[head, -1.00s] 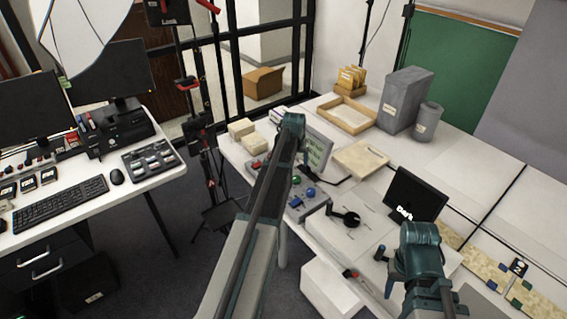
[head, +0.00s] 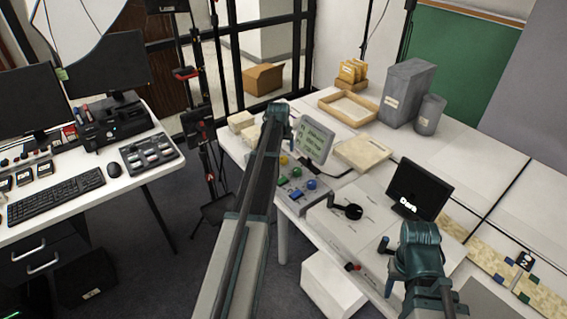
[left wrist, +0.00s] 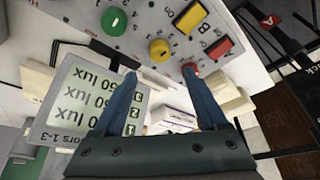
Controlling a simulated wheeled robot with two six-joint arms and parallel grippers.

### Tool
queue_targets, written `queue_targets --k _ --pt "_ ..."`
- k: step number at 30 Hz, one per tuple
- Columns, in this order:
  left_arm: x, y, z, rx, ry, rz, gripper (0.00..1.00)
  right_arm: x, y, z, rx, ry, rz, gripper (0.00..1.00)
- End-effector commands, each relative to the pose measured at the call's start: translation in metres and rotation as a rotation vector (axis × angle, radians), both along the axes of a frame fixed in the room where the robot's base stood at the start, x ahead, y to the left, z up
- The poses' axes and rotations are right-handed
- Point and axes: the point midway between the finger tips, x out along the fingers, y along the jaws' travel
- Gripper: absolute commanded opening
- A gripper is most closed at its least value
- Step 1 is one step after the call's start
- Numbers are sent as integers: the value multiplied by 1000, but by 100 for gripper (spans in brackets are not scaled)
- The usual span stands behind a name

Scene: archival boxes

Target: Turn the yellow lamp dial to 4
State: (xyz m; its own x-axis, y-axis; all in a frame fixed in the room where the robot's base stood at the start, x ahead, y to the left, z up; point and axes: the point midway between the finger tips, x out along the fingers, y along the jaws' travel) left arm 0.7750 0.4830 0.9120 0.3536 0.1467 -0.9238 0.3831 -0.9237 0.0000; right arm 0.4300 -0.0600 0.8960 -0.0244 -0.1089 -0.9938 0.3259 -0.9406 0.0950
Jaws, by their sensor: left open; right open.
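The yellow dial (left wrist: 159,50) stands on the grey lamp panel (left wrist: 140,15), between a green dial (left wrist: 115,20) and a red dial (left wrist: 190,68). My left gripper (left wrist: 160,73) is open, its fingertips apart on either side just short of the yellow dial. No grip shows, and the dial's setting is too small to read. In the head view, the yellow dial (head: 284,160) shows beside my left arm, which hides the left fingers and part of the panel. My right gripper (head: 400,270) is over the table's right part, its fingers hard to make out.
A display (head: 316,139) with lux readings stands behind the panel. Square yellow (left wrist: 190,16) and red (left wrist: 218,46) buttons sit near the dials. A white device with a black knob (head: 352,211) and a small black screen (head: 418,190) stand to the right.

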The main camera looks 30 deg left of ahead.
Motion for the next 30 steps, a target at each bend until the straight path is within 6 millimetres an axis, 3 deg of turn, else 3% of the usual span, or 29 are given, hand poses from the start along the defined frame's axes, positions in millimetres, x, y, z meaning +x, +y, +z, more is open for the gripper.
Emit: queue_targets --k 1,15,28,30 --pt "4 2 -15 0 0 0 75 0 0 -15 0 0 0 50" --pt "28 11 -76 0 0 0 75 0 0 -76 0 0 0 50" --pt "32 13 -82 0 0 0 75 0 0 -83 0 0 0 50" --pt "32 13 -82 0 0 0 64 0 0 -83 0 0 0 50"
